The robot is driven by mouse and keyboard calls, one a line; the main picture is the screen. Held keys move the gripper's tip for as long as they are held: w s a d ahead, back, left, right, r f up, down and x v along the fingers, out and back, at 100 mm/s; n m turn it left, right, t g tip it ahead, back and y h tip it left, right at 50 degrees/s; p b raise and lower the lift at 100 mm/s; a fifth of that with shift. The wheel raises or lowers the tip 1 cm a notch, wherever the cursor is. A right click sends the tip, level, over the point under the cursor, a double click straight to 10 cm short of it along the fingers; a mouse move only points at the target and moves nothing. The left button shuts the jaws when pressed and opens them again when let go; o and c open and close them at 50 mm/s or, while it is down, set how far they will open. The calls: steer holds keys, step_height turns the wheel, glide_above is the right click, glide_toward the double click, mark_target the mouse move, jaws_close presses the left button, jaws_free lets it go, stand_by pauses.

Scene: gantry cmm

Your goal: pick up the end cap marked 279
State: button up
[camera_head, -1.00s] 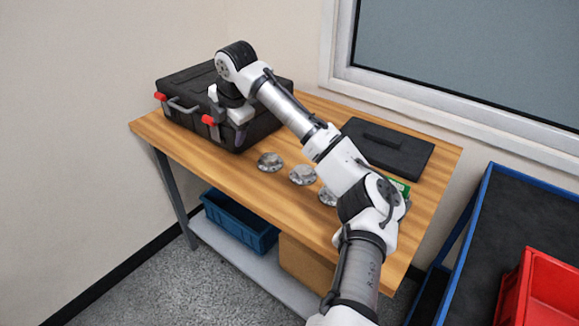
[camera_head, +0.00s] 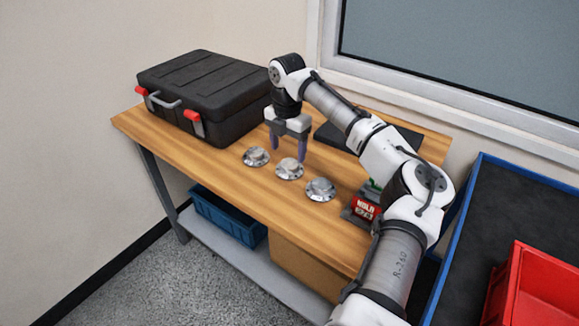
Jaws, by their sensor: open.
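Three round silver end caps stand in a row on the wooden table (camera_head: 225,172): the left cap (camera_head: 256,157), the middle cap (camera_head: 290,169) and the right cap (camera_head: 320,189). No number can be read on any of them. A block (camera_head: 365,207) with a red label stands to their right; the label seems to read "HOLD" with a number below, too small to be sure. My gripper (camera_head: 288,151) points down, open and empty, with its fingertips above or just behind the middle cap. I cannot tell its exact height.
A black case (camera_head: 205,85) with red latches stands at the table's back left. A dark flat panel (camera_head: 335,137) lies behind the gripper, partly hidden by my arm. A blue bin (camera_head: 228,218) and a cardboard box (camera_head: 305,268) sit below. A red bin (camera_head: 540,290) is on the right.

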mark_target(290, 163)
steer(key=f, duration=0.1)
steer(key=f+p, duration=0.1)
steer(key=f, duration=0.3)
steer(key=shift+d, duration=0.25)
steer(key=shift+r, duration=0.1)
steer(key=c, duration=1.1)
steer(key=shift+c, duration=0.4)
steer(key=shift+r, duration=0.1)
